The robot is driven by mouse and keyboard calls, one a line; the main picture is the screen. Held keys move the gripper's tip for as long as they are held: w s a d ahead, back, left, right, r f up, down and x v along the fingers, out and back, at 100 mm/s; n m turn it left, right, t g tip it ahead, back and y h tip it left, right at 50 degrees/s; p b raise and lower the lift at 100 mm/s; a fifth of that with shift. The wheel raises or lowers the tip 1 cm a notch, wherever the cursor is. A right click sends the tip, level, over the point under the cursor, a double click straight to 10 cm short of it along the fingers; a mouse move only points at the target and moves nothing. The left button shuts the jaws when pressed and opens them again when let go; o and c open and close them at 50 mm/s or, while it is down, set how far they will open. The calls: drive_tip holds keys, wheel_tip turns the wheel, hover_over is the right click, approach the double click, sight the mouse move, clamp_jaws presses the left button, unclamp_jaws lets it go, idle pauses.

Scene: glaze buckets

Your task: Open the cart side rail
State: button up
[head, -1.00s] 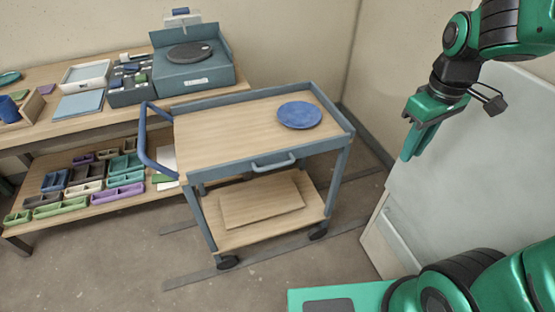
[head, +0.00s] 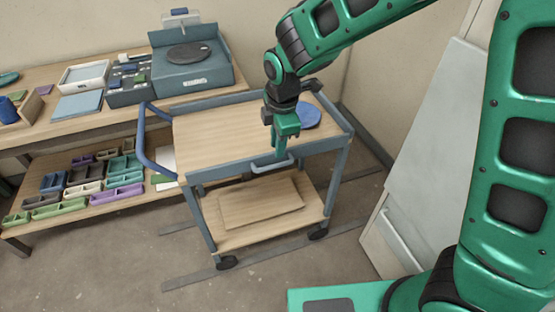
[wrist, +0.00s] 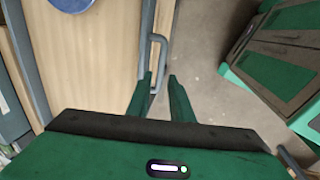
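The cart's grey-blue side rail (head: 222,172) runs along the near edge of its wooden top (head: 215,130) and is up. A small bar handle (head: 268,165) sticks out from it. In the wrist view the rail (wrist: 146,40) runs upright in the picture with the handle (wrist: 161,55) on its right. My gripper (head: 281,152) points down just above the handle. In the wrist view my gripper (wrist: 161,82) is open, one finger on the cart side and one over the floor. The handle lies ahead between the fingertips; contact is not clear.
A blue plate (head: 308,116) lies on the cart top behind my gripper. A blue push handle (head: 148,140) is at the cart's left end. A workbench (head: 60,130) with trays stands behind left. Floor (head: 130,260) in front of the cart is clear.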

sight(276, 165)
drive_tip(key=f, duration=0.2)
drive_tip(key=w+f, duration=0.1)
drive_tip(key=f, duration=0.4)
drive_tip(key=shift+w+a+f, duration=0.15)
drive_tip(key=shift+w+f, duration=0.05)
drive_tip(key=shift+f, duration=0.2)
clamp_jaws()
